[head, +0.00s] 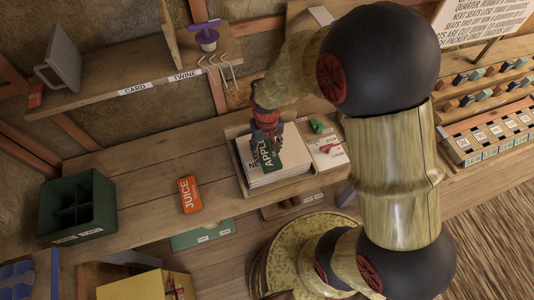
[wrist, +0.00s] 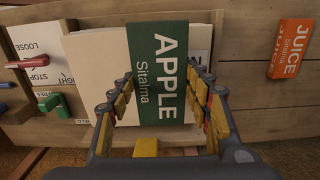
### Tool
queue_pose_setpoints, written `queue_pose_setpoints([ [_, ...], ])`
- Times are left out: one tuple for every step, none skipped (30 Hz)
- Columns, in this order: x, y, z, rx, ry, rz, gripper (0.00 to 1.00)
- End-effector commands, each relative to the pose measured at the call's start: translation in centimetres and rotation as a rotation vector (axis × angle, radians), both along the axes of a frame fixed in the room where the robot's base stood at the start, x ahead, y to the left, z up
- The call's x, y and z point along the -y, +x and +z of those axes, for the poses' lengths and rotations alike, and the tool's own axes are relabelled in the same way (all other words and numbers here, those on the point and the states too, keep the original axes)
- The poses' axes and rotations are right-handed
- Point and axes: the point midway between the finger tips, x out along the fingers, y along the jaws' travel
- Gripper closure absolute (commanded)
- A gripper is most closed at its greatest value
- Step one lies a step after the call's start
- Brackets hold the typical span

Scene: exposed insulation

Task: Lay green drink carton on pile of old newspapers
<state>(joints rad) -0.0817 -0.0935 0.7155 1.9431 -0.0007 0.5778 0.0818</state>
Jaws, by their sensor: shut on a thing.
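The green drink carton (head: 268,154), lettered "APPLE Sitalma", is between the fingers of my gripper (head: 266,135). In the wrist view the fingers of my gripper (wrist: 160,80) are on both sides of the green carton (wrist: 150,45), shut on it. The carton is over the pile of old newspapers (head: 290,169), a pale stack in a wooden tray; the pile also shows behind the carton in the wrist view (wrist: 95,65). I cannot tell whether the carton touches the pile. My gripper hides part of the carton and pile in the head view.
An orange juice carton (head: 189,194) lies on the bench (head: 150,165) left of the tray. A dark green divided crate (head: 103,208) stands at the bench's left end. Right of the pile is a labelled compartment (head: 328,155) with small coloured things. A shelf (head: 130,75) runs behind.

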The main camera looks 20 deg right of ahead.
Motion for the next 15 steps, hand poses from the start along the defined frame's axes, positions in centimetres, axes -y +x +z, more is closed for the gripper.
queue_pose_setpoints([
  [0.1, 0.1, -0.2, -0.001, 0.000, 0.000, 0.68],
  [0.1, 0.2, -0.3, 0.000, 0.000, 0.000, 0.68],
  [0.2, 0.4, -0.5, 0.000, 0.000, -0.001, 0.68],
  [0.3, 0.5, -0.7, 0.000, 0.000, -0.001, 0.68],
  [0.3, 0.7, -1.0, 0.000, 0.000, -0.001, 0.68],
  [0.3, 0.6, -1.6, -0.001, 0.000, 0.000, 0.68],
  [0.3, 0.6, -2.1, -0.002, 0.000, 0.000, 0.68],
  [0.3, 0.6, -2.5, -0.002, 0.000, 0.000, 0.68],
  [0.3, 0.6, -3.1, -0.001, 0.000, 0.000, 0.68],
  [0.3, 0.6, -3.4, -0.001, 0.000, 0.000, 0.68],
  [0.3, 0.6, -3.7, -0.001, 0.000, 0.000, 0.68],
  [0.3, 0.6, -3.8, 0.000, 0.000, 0.000, 0.68],
  [0.3, 0.6, -3.9, 0.000, 0.000, 0.000, 0.68],
  [0.3, 0.6, -3.8, 0.001, 0.000, 0.000, 0.68],
  [0.3, 0.6, -3.8, 0.001, 0.000, 0.000, 0.68],
])
